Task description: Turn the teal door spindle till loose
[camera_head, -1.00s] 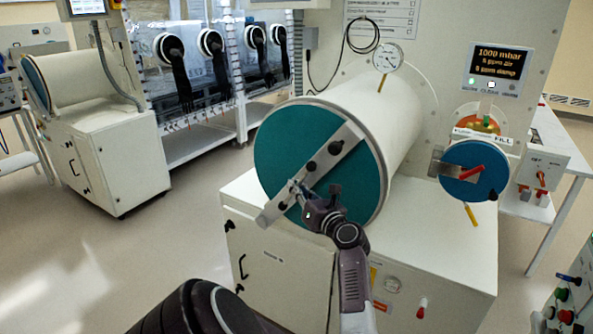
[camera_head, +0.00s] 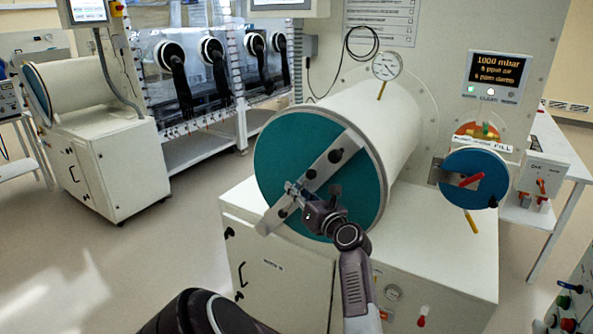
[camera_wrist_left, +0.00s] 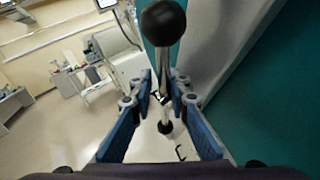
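The round teal door (camera_head: 290,145) closes the near end of a large white cylinder, with a pale metal bar (camera_head: 325,165) slanting across its face. The spindle handle (camera_wrist_left: 164,65) is a thin metal rod with a black ball on each end, seen in the left wrist view. Black knobs also show along the bar in the head view. My left gripper (camera_head: 293,188) is in front of the door's middle and hides part of the spindle. In the wrist view its blue-padded fingers (camera_wrist_left: 161,95) stand on either side of the rod, with small gaps visible. My right gripper is not in view.
A smaller blue door (camera_head: 455,190) with a red handle is to the right. A pressure gauge (camera_head: 387,66) stands above the cylinder. The white cabinet (camera_head: 245,205) is below. Open floor (camera_head: 150,250) lies to the left.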

